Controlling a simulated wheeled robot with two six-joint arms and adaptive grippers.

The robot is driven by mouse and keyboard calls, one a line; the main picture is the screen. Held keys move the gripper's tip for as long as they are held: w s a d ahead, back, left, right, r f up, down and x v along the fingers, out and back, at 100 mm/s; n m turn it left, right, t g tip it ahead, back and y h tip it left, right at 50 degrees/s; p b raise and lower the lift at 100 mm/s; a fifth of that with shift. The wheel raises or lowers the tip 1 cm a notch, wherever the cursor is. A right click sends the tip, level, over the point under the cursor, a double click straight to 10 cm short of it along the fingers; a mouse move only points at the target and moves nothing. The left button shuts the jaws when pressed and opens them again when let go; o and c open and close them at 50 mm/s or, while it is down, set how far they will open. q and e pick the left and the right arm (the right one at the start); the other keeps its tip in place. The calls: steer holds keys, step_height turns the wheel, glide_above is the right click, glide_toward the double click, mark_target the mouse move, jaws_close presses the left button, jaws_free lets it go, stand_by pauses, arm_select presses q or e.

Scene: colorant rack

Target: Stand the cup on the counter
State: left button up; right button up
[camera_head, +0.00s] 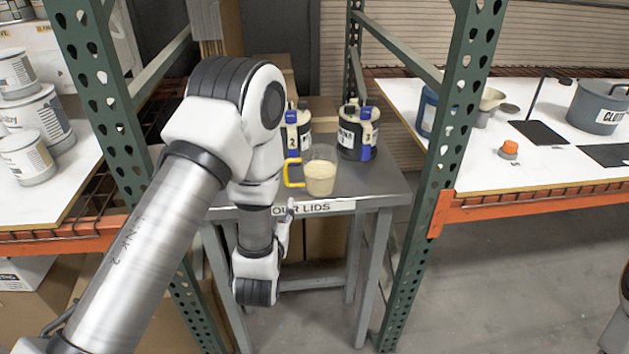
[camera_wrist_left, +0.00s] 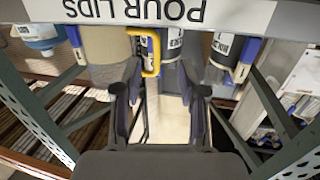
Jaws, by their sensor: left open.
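The cup (camera_head: 320,172) is clear with a pale filling and a yellow handle. It stands upright on the small grey counter (camera_head: 380,187), near its front edge, handle toward the left. In the left wrist view, which is upside down, the cup (camera_wrist_left: 108,60) and its handle (camera_wrist_left: 151,53) show beyond the fingers. My left gripper (camera_head: 289,212) is at the counter's front edge, just left of and in front of the cup, partly hidden by my wrist. In the wrist view its fingers (camera_wrist_left: 160,80) are apart, with nothing gripped; the handle appears near the gap between their tips.
Two labelled cans with blue clips, a left one (camera_head: 298,130) and a right one (camera_head: 358,135), stand behind the cup. Green rack posts (camera_head: 455,125) flank the counter. A "POUR LIDS" label (camera_wrist_left: 150,12) is on its front edge. The counter's right side is clear.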

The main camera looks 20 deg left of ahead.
mark_target(285, 174)
arm_select(q)
steer(key=shift+t, duration=0.4)
steer(key=w+a+p, duration=0.1)
steer(key=w, duration=0.1)
steer(key=w+r, duration=0.1)
steer(key=w, duration=0.2)
steer(key=w+a+r+p, duration=0.1)
steer(key=w, duration=0.2)
steer(key=shift+w+a+r+p, duration=0.1)
steer(key=shift+a+r+p, duration=0.1)
steer(key=shift+a+p, duration=0.15)
steer(key=shift+d, duration=0.1)
jaws_close()
arm_select(e)
step_height(285, 174, up, 2)
